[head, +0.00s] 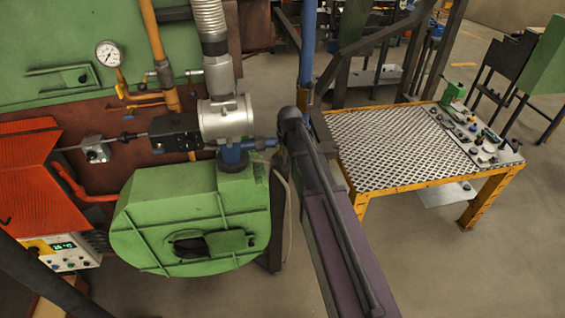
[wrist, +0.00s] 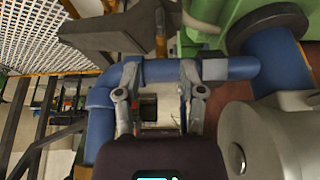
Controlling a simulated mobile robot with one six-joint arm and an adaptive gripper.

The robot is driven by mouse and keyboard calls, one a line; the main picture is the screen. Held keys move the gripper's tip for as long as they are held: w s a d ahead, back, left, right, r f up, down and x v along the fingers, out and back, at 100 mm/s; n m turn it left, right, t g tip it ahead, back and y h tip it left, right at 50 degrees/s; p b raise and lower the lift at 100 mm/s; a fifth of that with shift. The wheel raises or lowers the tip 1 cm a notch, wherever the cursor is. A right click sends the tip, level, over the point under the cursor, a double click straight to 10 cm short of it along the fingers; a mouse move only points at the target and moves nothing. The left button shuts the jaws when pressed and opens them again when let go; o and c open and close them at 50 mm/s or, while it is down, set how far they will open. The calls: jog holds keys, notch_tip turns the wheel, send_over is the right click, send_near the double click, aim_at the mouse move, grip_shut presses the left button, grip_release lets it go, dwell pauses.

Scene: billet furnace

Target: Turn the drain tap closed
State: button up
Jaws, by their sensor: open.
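I cannot make out the drain tap for certain in either view. In the wrist view, my gripper (wrist: 158,76) is open, with its two fingers spread across a blue pipe (wrist: 229,69). No object is clearly held, and I cannot tell whether the fingers touch the pipe. A yellow-orange part (wrist: 160,32) shows just beyond the fingertips. In the head view, the blue pipe (head: 308,45) comes down behind my dark arm, which hides its lower bend and my gripper. A blue fitting (head: 235,154) sits on top of the green blower housing (head: 180,228).
A yellow-framed table (head: 395,145) with a grating top stands to the right, and small parts lie on it. A silver cylinder (head: 227,118) and a pressure gauge (head: 109,54) are to the left. Open floor (head: 460,265) lies at the lower right.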

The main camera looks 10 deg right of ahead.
aim_at(283, 158)
jog(key=shift+b+x, duration=5.15)
jog(key=shift+x, duration=0.75)
grip_shut()
